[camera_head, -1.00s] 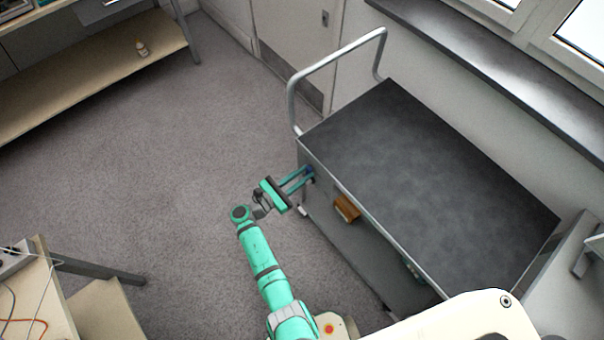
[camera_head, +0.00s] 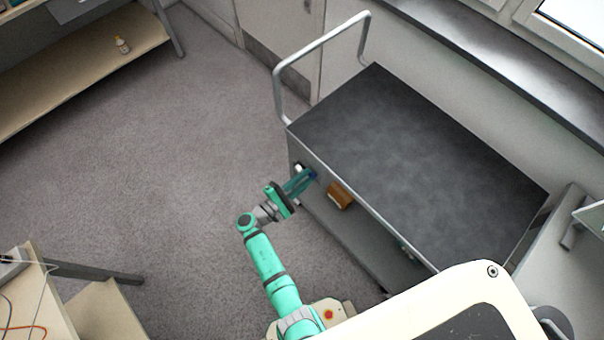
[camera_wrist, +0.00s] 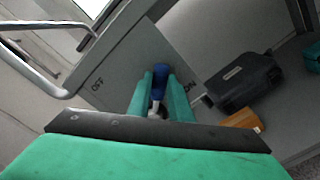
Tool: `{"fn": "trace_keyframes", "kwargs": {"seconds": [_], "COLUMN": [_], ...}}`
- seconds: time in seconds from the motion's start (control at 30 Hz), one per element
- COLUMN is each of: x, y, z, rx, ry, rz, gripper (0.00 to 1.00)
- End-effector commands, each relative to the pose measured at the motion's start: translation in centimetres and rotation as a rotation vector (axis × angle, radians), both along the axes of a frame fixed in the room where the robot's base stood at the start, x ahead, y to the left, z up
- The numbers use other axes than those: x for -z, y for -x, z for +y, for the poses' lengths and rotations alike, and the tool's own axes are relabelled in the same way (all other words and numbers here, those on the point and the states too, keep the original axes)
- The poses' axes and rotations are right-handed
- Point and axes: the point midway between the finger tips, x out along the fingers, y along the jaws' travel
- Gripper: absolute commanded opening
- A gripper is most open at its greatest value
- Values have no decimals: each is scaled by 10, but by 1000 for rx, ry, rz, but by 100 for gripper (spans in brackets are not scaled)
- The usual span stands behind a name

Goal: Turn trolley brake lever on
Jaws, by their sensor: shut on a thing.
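The grey trolley (camera_head: 420,160) with a dark top stands at the right of the head view. Its brake lever has a blue handle (camera_wrist: 161,78), seen in the wrist view on the trolley's side panel (camera_wrist: 112,72). My gripper (camera_head: 313,176) reaches the panel near the handle end. In the wrist view its two green fingers (camera_wrist: 161,88) lie on both sides of the blue handle and are shut on it. The lever's lower part is mostly hidden between the fingers.
A brown box (camera_head: 340,196) and a black case (camera_wrist: 245,82) sit on the trolley's lower shelf. A metal push handle (camera_head: 320,45) rises at its left end. A workbench (camera_head: 40,300) stands at lower left. The carpet floor between is clear.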

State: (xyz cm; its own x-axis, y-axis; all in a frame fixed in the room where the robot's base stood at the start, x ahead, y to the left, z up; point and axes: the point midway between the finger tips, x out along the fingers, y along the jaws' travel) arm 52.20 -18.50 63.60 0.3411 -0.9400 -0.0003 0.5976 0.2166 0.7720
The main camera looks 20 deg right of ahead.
Motion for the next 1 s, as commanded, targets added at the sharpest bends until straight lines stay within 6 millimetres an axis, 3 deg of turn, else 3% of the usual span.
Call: {"fn": "trace_keyframes", "kwargs": {"seconds": [0.4,0.9,0.93,1.0], "x": [12,13,13,13], "y": [7,8,8,8], "z": [-2,-2,-2,-2], "rx": [-1,-1,-1,-1], "ry": [-55,-63,-63,-63], "rz": [-152,-171,-171,-170], "gripper": [0,0,23,38]}}
